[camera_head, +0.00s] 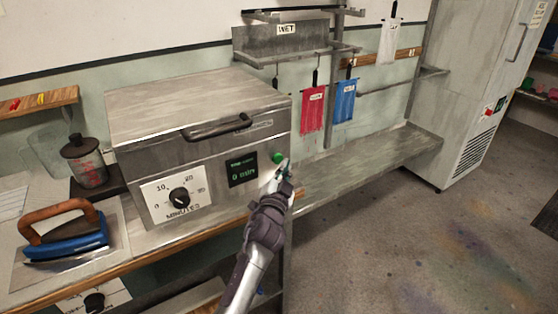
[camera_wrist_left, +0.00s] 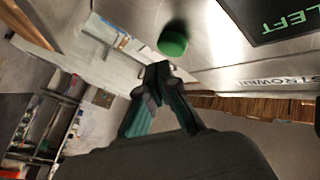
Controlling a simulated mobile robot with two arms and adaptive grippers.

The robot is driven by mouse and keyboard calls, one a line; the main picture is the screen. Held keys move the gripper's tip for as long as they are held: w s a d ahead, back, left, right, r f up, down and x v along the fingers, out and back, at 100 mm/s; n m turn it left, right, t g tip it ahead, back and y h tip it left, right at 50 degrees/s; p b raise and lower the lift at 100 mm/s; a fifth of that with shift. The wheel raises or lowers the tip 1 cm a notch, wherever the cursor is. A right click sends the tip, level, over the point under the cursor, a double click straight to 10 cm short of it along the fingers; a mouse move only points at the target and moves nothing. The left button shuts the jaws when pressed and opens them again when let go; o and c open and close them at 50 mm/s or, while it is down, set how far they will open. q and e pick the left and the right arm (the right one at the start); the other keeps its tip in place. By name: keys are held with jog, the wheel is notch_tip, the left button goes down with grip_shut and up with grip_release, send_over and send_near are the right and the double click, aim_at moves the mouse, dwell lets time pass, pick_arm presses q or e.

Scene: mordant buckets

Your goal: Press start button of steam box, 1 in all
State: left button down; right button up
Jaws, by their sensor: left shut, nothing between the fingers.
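The steam box (camera_head: 205,150) is a grey metal box with its lid down on the bench. Its green start button (camera_head: 278,157) sticks out at the right end of the front, beside a dark display with green text reading about "0 min". My left gripper (camera_head: 287,171) is shut and empty, its tips just below and right of the button. In the left wrist view the green button (camera_wrist_left: 173,41) is a little beyond the shut fingertips (camera_wrist_left: 158,72), with a small gap seen between them. My right gripper is not in view.
A minutes dial (camera_head: 180,198) is on the box's front. Red (camera_head: 313,109) and blue (camera_head: 344,101) cloths hang behind right. The bench right of the box looks clear.

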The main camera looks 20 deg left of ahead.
pick_arm(q)
jog(key=shift+w+a, duration=0.1)
dwell(0.6)
jog(key=shift+w+a, duration=0.2)
jog(key=shift+a, duration=0.05)
jog(key=shift+w+a, duration=0.3)
jog(key=shift+a, duration=0.05)
dwell(0.9)
jog(key=shift+s+d, duration=0.6)
jog(key=shift+d, duration=0.1)
jog(key=s+d, duration=0.1)
jog(key=d, duration=0.1)
jog(key=s+d, duration=0.2)
jog(key=shift+b, duration=0.35)
jog(key=shift+d+f, duration=0.1)
jog(key=shift+f, duration=0.05)
dwell(0.6)
